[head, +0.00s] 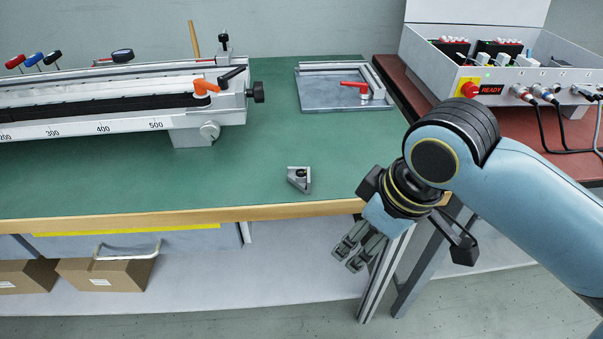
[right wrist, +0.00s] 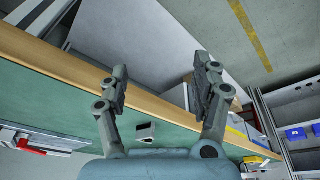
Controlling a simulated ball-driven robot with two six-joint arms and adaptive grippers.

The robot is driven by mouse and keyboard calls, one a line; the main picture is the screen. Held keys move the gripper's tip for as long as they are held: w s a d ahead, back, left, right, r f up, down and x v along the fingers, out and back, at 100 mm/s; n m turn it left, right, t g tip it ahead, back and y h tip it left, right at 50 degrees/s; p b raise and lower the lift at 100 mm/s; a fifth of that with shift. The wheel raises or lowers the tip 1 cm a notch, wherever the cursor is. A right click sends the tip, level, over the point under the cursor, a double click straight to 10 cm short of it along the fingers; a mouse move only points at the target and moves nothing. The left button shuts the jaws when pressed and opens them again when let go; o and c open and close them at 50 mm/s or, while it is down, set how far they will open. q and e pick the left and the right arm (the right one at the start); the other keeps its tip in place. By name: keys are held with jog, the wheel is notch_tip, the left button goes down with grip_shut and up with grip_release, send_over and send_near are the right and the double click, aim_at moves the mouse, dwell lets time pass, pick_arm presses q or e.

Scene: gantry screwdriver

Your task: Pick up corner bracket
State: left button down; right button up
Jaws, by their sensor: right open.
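The corner bracket (head: 299,179) is a small grey metal piece with a dark hole. It lies on the green table top near the front wooden edge, in the middle of the head view. It also shows in the right wrist view as a small light piece (right wrist: 146,130) between the finger bases. My right gripper (head: 359,252) hangs in front of the table edge, to the right of the bracket and apart from it. Its two fingers (right wrist: 160,80) are spread with nothing between them. My left gripper is in neither view.
A long rail fixture (head: 110,110) stands at the back left of the green table (head: 230,185). A grey plate with a red-handled clamp (head: 345,92) lies at the back right. A control box (head: 480,75) stands on the red-brown table. The green surface around the bracket is clear.

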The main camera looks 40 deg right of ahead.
jog(key=w+r+n+y, duration=0.1)
jog(key=w+r+n, duration=0.2)
jog(key=w+r, duration=0.25)
jog(key=n+y, duration=0.2)
jog(key=n, duration=0.3)
send_near(298, 178)
jog(key=f, duration=0.1)
jog(key=w+f+b, duration=0.1)
jog(key=w+f, duration=0.1)
jog(key=shift+a+f+g+b, duration=0.1)
jog(key=shift+a+g+b, duration=0.2)
jog(key=shift+a+b, duration=0.1)
jog(key=x, duration=0.1)
jog(key=b+x, duration=0.1)
jog(key=x, duration=0.2)
jog(key=shift+s+f+b, duration=0.2)
jog(key=shift+f+b, duration=0.2)
jog(key=shift+w+f, duration=0.1)
jog(key=shift+f, duration=0.2)
jog(key=c, duration=1.2)
jog(key=shift+r, duration=0.1)
